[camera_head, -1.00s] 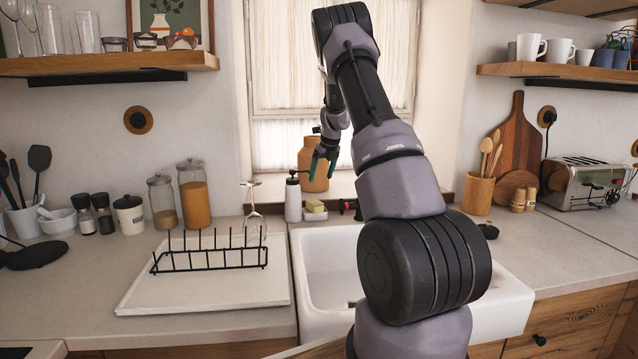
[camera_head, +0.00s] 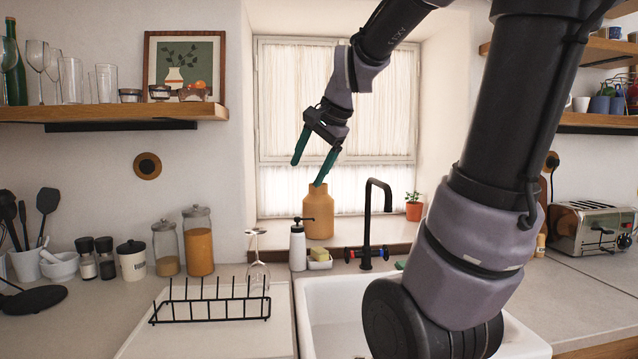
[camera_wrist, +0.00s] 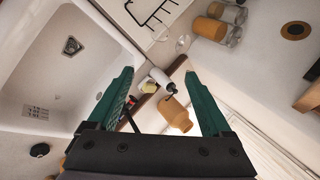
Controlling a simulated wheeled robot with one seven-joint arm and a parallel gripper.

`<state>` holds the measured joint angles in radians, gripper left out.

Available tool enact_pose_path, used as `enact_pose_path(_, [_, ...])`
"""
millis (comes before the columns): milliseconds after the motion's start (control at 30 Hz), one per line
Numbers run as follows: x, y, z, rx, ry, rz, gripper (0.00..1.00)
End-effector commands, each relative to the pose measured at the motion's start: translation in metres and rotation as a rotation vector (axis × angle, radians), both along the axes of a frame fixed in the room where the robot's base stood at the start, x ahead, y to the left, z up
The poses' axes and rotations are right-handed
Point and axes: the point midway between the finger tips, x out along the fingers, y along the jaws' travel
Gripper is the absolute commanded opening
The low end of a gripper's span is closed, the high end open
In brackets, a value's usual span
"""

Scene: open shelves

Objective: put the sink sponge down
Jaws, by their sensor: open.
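My gripper (camera_head: 307,174) is open and empty, raised in front of the window, with its green fingers pointing down. In the wrist view, nothing is between the fingertips (camera_wrist: 158,73). A small pale yellow block (camera_head: 320,254), which may be the sponge, sits on the ledge behind the sink, beside the soap dispenser. It also shows in the wrist view (camera_wrist: 150,87). A small green item (camera_head: 400,265) lies at the sink's back edge, right of the tap; I cannot tell whether it is the sponge. The white sink (camera_head: 330,310) is partly hidden by my arm.
A black tap (camera_head: 367,220), a white soap dispenser (camera_head: 298,247) and an orange vase (camera_head: 318,211) stand near the gripper. Shelves flank the window.

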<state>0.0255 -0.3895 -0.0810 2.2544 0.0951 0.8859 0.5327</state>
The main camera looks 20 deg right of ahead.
Motion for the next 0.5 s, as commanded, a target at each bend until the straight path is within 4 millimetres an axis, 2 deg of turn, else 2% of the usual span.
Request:
enact_pose_path(33, [-0.024, 0.008, 0.002, -0.058, -0.036, 0.09, 0.84])
enact_pose_path(200, [-0.085, 0.023, -0.008, -0.26, -0.125, 0.368, 0.84])
enact_pose_path(333, [-0.111, 0.028, -0.016, -0.359, -0.162, 0.496, 0.84])
enact_pose_path(500, [-0.121, 0.029, -0.021, -0.408, -0.178, 0.556, 0.84])
